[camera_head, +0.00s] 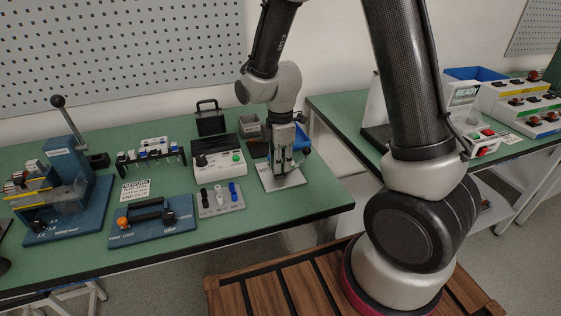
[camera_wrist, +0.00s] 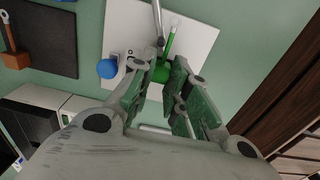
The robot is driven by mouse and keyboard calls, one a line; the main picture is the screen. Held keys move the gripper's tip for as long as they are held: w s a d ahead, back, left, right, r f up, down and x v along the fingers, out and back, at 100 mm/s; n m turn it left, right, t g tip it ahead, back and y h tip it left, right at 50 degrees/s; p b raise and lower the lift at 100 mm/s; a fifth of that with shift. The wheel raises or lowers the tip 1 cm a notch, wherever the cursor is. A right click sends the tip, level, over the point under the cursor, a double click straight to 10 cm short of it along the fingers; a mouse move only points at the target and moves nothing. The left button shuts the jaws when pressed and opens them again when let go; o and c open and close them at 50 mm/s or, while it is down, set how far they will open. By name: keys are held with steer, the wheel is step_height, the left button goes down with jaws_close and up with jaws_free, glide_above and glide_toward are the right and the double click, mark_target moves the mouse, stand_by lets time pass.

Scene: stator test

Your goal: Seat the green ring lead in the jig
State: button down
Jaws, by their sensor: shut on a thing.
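My gripper (camera_wrist: 160,82) is shut on the green ring lead (camera_wrist: 160,72), whose green body sits between the fingertips in the wrist view. A thin green strip runs from it up the picture to a pale end. A white plate (camera_wrist: 195,45) lies under it, with a blue round part (camera_wrist: 107,68) at its left edge and a grey metal rod beside the lead. I take this plate for the jig. In the head view my gripper (camera_head: 281,172) points down over the white plate (camera_head: 292,182). The lead is too small to tell there, and contact with the plate is unclear.
A grey block with coloured posts (camera_head: 220,199) and a control box (camera_head: 219,158) stand left of my gripper. A grey bin (camera_head: 250,128) and a blue bin (camera_head: 302,138) are behind it. The table's front edge (camera_head: 290,222) is close. Bare green tabletop lies right of the plate.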

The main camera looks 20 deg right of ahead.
steer(key=shift+f, duration=0.15)
steer(key=c, duration=1.3)
jaws_free()
step_height(320, 180, up, 12)
